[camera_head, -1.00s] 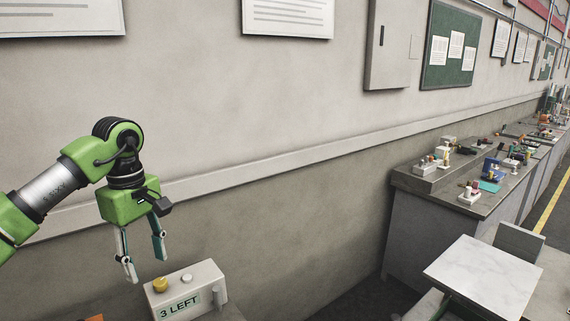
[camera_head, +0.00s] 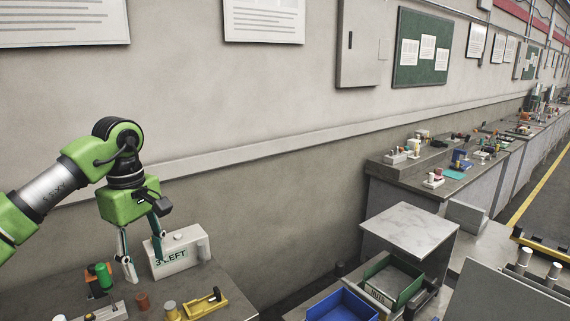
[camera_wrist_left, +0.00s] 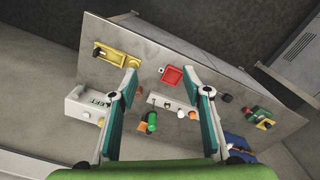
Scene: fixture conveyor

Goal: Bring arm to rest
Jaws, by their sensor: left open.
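My left gripper (camera_head: 142,250) hangs from the green left arm at the left of the head view, fingers pointing down. Its two fingers are apart with nothing between them in the grip. It is in front of the white box marked "3 LEFT" (camera_head: 180,250), as seen from the head; I cannot tell the distance. The left wrist view shows both teal-padded fingers (camera_wrist_left: 165,95) spread above the workbench (camera_wrist_left: 215,70). My right gripper does not show.
The workbench carries a yellow fixture (camera_head: 203,303), a green cylinder (camera_head: 104,275) and small parts. A blue bin (camera_head: 342,306) and a green bin (camera_head: 393,283) stand to the right, below a pale tabletop (camera_head: 410,230). A grey wall is behind.

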